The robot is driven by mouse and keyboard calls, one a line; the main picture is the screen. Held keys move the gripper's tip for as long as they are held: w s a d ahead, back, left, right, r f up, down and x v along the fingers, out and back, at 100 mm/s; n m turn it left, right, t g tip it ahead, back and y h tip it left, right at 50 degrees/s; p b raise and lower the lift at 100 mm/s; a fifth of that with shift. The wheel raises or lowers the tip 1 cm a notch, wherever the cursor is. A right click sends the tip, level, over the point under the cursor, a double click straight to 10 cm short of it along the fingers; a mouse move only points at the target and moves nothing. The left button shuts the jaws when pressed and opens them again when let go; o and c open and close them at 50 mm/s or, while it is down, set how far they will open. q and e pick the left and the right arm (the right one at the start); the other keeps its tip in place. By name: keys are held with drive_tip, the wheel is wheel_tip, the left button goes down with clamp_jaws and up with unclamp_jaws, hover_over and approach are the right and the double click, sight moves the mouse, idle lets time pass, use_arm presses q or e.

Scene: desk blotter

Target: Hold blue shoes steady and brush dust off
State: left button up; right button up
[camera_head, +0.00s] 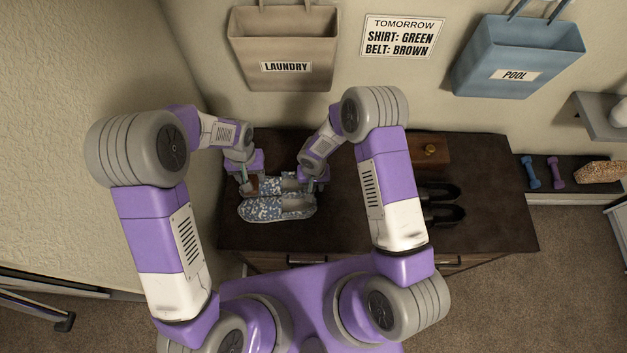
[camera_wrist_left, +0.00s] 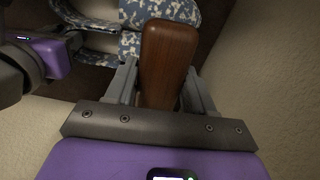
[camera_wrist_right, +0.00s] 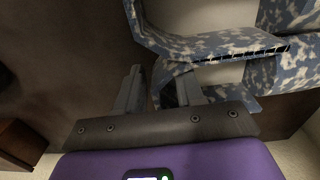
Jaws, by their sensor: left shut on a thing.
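Two blue-and-white patterned shoes lie side by side on the dark dresser top; the near shoe (camera_head: 262,211) shows whole, the far shoe (camera_head: 284,185) is partly covered by my grippers. My left gripper (camera_head: 247,187) is shut on a brown wooden brush (camera_wrist_left: 167,62), at the left end of the far shoe. The brush's lower end is hidden, so contact with the shoe cannot be told. My right gripper (camera_wrist_right: 163,85) is at the right end of the far shoe, with part of the shoe's patterned wall (camera_wrist_right: 200,45) between or just beyond its fingers; its grip is unclear.
Black shoes (camera_head: 442,213) and a brown wooden box (camera_head: 428,152) with a gold knob stand to the right on the dresser (camera_head: 490,225). Dumbbells (camera_head: 530,172) lie on a shelf further right. Laundry (camera_head: 284,50) and pool (camera_head: 515,57) bags hang on the wall behind.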

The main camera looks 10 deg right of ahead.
clamp_jaws()
idle(0.6)
